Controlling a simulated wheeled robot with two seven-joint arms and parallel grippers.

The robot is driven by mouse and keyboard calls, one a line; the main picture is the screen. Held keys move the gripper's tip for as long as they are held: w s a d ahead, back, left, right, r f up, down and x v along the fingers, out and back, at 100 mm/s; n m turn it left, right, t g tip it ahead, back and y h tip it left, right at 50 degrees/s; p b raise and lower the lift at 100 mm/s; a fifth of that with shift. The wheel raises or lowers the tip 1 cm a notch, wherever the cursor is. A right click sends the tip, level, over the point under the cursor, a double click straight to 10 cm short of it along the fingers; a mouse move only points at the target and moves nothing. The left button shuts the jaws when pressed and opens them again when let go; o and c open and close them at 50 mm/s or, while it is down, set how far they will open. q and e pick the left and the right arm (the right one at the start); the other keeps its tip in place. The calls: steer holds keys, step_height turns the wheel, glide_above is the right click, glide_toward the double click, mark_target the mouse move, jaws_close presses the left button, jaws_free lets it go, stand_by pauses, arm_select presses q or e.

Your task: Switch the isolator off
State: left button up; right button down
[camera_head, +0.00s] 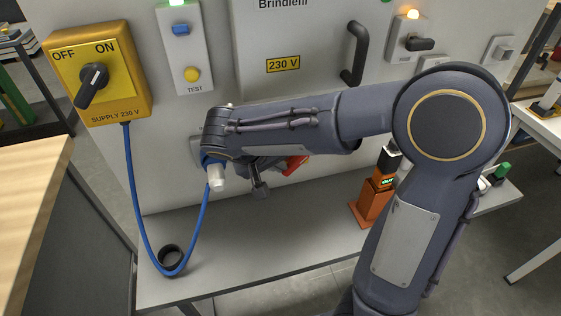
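The isolator (128,72) is a yellow box on the grey panel at the upper left, labelled OFF, ON and SUPPLY 230 V. Its black rotary knob (92,85) is slanted, with its upper end towards ON. A blue cable (134,200) hangs from the box and loops up to a white plug-like end (216,178) by my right wrist. My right arm crosses from the right. My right gripper (259,186) is mostly hidden under the forearm, to the right of and below the isolator, apart from the knob. Its opening cannot be made out. My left gripper is out of view.
The panel has a TEST plate (184,52), a cabinet door with a black handle (355,52), and a switch under an amber lamp (413,14). A red item (295,164) shows partly under my forearm. An orange device (372,203) stands on the shelf. Space before the isolator is clear.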

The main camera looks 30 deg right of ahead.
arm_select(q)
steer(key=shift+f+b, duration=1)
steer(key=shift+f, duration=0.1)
arm_select(e)
steer(key=shift+f+h, duration=0.7)
steer(key=shift+h, duration=0.7)
stand_by(0.8)
steer(key=shift+a, duration=0.1)
stand_by(0.4)
steer(key=v, duration=0.8)
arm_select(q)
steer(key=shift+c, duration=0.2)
arm_select(e)
steer(key=shift+w, duration=0.15)
